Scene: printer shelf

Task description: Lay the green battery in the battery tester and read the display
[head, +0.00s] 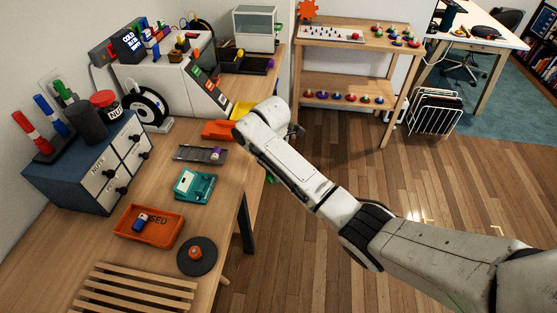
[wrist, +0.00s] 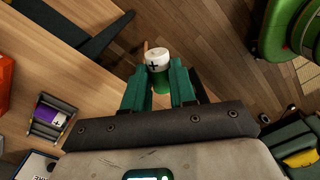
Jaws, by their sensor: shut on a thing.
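The green battery (wrist: 160,72) has a white end with a plus mark and is held between the green fingers of my gripper (wrist: 160,86), seen in the wrist view. It is over the floor beside the table edge. In the head view my arm mostly hides the gripper and battery. A teal device (head: 195,184), which looks like the battery tester, lies on the table left of my gripper. Its display is too small to read.
A grey rack (head: 187,153) with a purple battery (head: 216,153) lies behind the teal device. An orange tray (head: 150,236) holding a blue battery, and a round dark pad (head: 190,264), are nearer. A drawer box (head: 65,190) stands left.

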